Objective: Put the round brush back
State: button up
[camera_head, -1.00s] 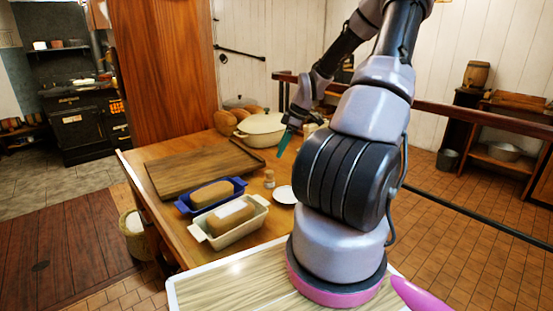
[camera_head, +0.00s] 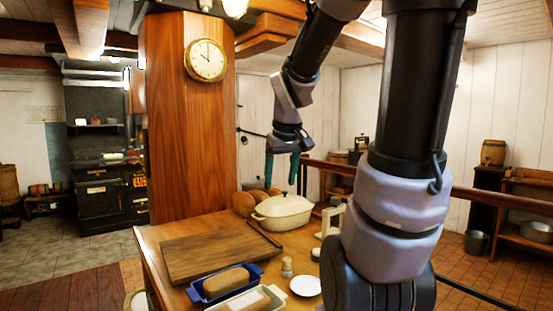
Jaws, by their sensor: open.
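A small round piece with a wooden top and paler lower part (camera_head: 287,267) stands upright on the wooden table (camera_head: 160,262); it may be the round brush, but it is too small to be sure. A white saucer (camera_head: 305,286) lies just right of it. My gripper (camera_head: 282,180) points down with its two teal fingers apart and nothing between them. It hangs in the picture above the cream lidded pot (camera_head: 284,212), clear of the table things.
A wooden board (camera_head: 215,252) lies on the table's left. A pale stand (camera_head: 329,222) is partly behind my arm. A clock pillar (camera_head: 185,130) rises behind the table.

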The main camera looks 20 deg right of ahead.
jog(key=s+a+r+m+t+y, duration=0.2)
jog(key=s+a+r+m, duration=0.2)
jog(key=s, duration=0.5)
notch_tip(320, 180, up, 3)
jog(key=shift+a+f+m+t+y, duration=0.2)
jog(key=shift+a+m+t+y, duration=0.1)
jog(key=shift+a+y, duration=0.15)
